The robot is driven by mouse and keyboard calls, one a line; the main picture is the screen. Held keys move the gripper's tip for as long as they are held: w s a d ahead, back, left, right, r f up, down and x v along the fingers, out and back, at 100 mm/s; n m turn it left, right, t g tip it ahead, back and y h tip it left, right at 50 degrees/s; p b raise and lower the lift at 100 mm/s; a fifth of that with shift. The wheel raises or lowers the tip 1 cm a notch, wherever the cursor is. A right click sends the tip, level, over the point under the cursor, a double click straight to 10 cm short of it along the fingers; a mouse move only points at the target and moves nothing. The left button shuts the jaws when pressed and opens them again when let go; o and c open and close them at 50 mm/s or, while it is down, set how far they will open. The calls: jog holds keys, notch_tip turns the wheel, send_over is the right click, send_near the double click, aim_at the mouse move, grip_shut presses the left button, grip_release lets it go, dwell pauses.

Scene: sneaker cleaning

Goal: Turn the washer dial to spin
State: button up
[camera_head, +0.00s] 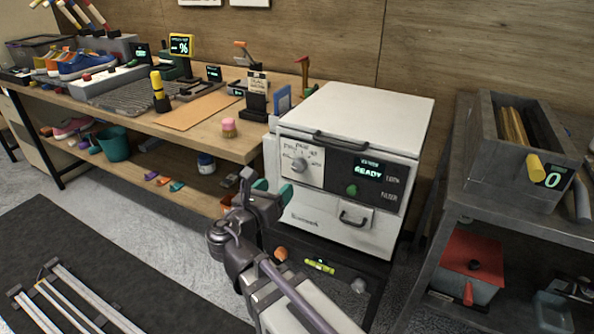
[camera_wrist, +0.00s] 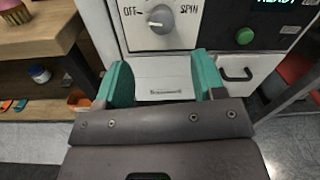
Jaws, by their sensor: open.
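The washer (camera_head: 350,120) is a white box with a dark front panel, and its screen reads READY. Its grey round dial (camera_head: 300,163) sits on a white plate at the panel's left. In the wrist view the dial (camera_wrist: 160,19) lies between OFF on the left and SPIN on the right. A pale mark on the knob lies towards its lower left; its exact setting is hard to tell. My gripper (camera_head: 273,189) is open and empty in front of the washer, below the dial and apart from it. Its teal fingers (camera_wrist: 164,78) show below the dial in the wrist view.
A green button (camera_head: 352,190) and a drawer handle (camera_head: 353,219) are right of and below the dial. A wooden workbench (camera_head: 235,145) with shoes and tools stands left. A grey metal shelf (camera_head: 520,225) with a bin stands right.

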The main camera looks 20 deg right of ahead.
aim_at(296, 169)
jog(key=x, duration=1)
jog(key=shift+s, duration=0.1)
jog(key=c, duration=0.9)
